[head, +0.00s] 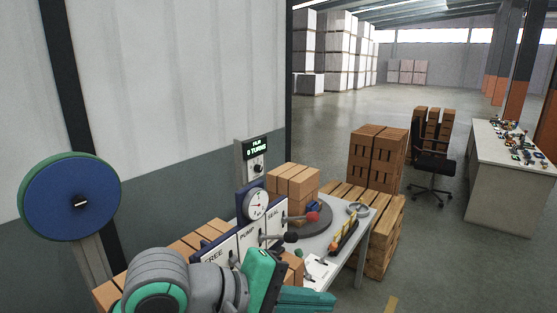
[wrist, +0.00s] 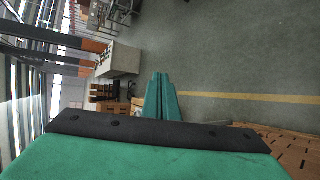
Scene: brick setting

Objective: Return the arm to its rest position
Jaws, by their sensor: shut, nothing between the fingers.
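My gripper (head: 308,298) is at the bottom of the head view, with its green fingers pointing right, in front of the grey work table's near edge. Its fingers also show in the wrist view (wrist: 161,97), shut together with nothing between them. They are apart from the things on the table. My grey and green arm covers part of the table and the bricks at the lower left. The wrist view is turned sideways and shows open floor past the fingertips.
The work table (head: 345,262) carries a panel (head: 247,238) marked FREE, PUMP and SEAL, a gauge (head: 257,205) and bricks (head: 293,183). Brick stacks (head: 377,158) stand on a pallet (head: 383,235) behind. A chair (head: 433,165) and bench (head: 510,185) are right. Floor at lower right is clear.

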